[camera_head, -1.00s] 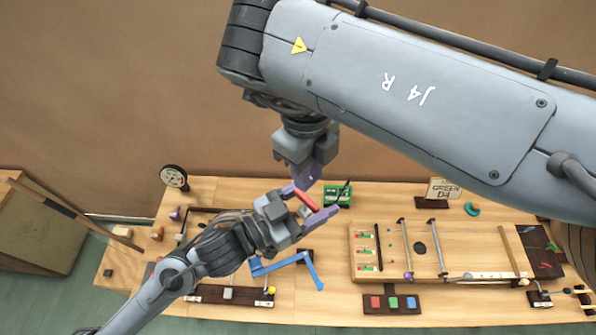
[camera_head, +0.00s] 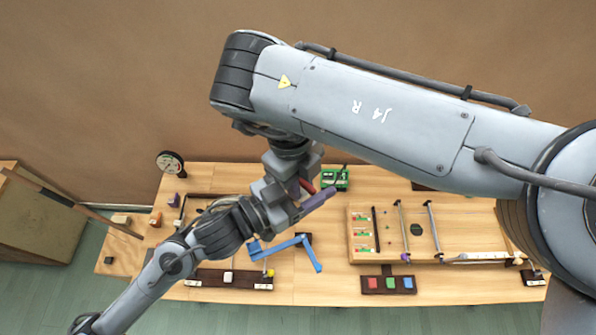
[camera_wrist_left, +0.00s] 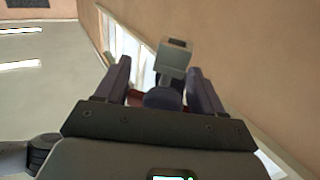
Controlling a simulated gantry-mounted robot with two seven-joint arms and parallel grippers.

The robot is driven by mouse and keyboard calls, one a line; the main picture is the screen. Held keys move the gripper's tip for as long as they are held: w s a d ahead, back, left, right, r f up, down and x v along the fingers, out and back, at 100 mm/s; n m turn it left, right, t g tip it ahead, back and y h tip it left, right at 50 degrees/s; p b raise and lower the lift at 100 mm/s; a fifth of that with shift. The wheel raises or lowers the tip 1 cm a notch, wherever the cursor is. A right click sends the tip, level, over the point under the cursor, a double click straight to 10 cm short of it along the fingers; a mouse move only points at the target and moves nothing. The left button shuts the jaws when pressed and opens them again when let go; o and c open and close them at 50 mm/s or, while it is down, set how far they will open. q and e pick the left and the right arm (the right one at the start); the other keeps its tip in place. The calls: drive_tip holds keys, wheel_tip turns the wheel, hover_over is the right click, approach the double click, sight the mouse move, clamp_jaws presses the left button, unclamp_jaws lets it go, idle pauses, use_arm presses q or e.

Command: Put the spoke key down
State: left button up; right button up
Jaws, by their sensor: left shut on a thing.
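My left gripper (camera_head: 313,189) is over the back middle of the table, its purple fingers shut on a red thing (camera_head: 308,186), which I take to be the spoke key. In the left wrist view the fingers (camera_wrist_left: 160,85) stand either side of a dark red piece (camera_wrist_left: 134,98), mostly hidden behind a rounded purple part. A grey block rises beyond it; I cannot tell whether it belongs to the key. My right gripper (camera_head: 294,185) comes down right beside the left one and overlaps it in the head view. Its fingertips are largely hidden, so contact and opening are unclear.
A blue crank-shaped bar (camera_head: 290,247) lies below the grippers. A green box (camera_head: 336,179) stands behind them. A wooden board with rods (camera_head: 360,255) is at right, a block rack (camera_head: 388,285) before it. A round dial (camera_head: 170,163) stands at back left. Bare table shows front middle.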

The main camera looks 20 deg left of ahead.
drive_tip(key=shift+s, duration=0.1)
clamp_jaws()
use_arm(q)
drive_tip(key=o, duration=1.1)
drive_tip(key=shift+o, duration=0.2)
drive_tip(key=a+f+n+t+y, duration=0.2)
drive_tip(key=a+f+n+y, duration=0.2)
drive_tip(key=a+f, duration=0.3)
drive_tip(key=w+a+f+n+t+y, duration=0.1)
drive_tip(key=a+f+n+y, duration=0.3)
drive_tip(key=f, duration=0.9)
drive_tip(key=a+t+y, duration=0.1)
drive_tip(key=a+y, duration=0.2)
drive_tip(key=shift+a+f+y, duration=0.15)
drive_tip(key=shift+a+y, duration=0.1)
drive_tip(key=shift+y, duration=0.05)
drive_tip(key=shift+d, duration=0.1)
